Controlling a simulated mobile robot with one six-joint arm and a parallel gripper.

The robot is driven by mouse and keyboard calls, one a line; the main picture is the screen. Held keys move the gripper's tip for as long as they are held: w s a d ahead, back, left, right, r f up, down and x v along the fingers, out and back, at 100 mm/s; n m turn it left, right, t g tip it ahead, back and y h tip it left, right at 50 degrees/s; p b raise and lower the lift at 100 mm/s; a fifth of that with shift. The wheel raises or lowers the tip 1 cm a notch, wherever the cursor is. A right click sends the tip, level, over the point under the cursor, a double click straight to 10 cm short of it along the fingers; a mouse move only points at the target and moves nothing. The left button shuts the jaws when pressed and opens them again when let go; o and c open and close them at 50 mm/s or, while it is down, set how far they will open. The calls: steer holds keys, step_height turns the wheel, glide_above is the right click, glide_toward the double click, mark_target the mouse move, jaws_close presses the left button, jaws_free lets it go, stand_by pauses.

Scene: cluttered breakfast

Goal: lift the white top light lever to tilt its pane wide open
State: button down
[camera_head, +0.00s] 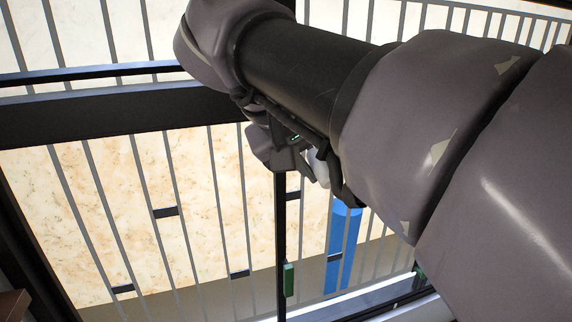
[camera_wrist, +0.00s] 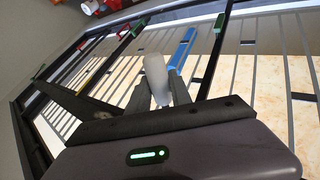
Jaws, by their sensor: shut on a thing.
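The white lever (camera_wrist: 156,78) stands up between the fingers of my gripper (camera_wrist: 161,88) in the wrist view. The fingers are shut on it. In the head view, a small part of the white lever (camera_head: 320,169) shows beside my gripper (camera_head: 306,160), and my arm hides the rest. The dark window frame (camera_head: 90,113) crosses the left of the head view. Slatted bars and a mottled beige wall show through the panes. I cannot tell how far the top light pane is tilted.
A thin dark upright (camera_head: 280,235) stands below my gripper, with a green handle (camera_head: 288,279) on it. A blue post (camera_head: 343,250) stands behind the bars. My arm fills the right of the head view. Red and white items (camera_wrist: 92,7) show at the wrist view's top left.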

steer(key=shift+r, duration=0.2)
steer(key=c, duration=1.6)
jaws_free()
steer(key=o, duration=0.4)
steer(key=shift+o, duration=0.2)
steer(key=v, duration=1.2)
steer(key=shift+d+f, duration=0.1)
